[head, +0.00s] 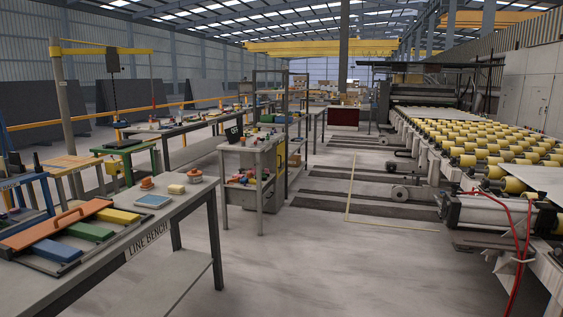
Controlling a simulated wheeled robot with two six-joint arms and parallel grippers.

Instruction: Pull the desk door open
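Neither of my grippers shows in the head view. I cannot make out a desk door for certain. The nearest desk is a grey bench (185,222) marked "LINE BENCH" at the lower left, with an open lower shelf and no door showing on its visible sides. Further back, left of centre, stands a grey shelf unit (259,202) with an open front and small coloured items inside. A dark upright panel with a yellow patch (282,156) shows at its right; whether it is a door, I cannot tell.
A roller conveyor (490,150) with yellow rollers runs along the right. The grey floor (330,265) between is clear.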

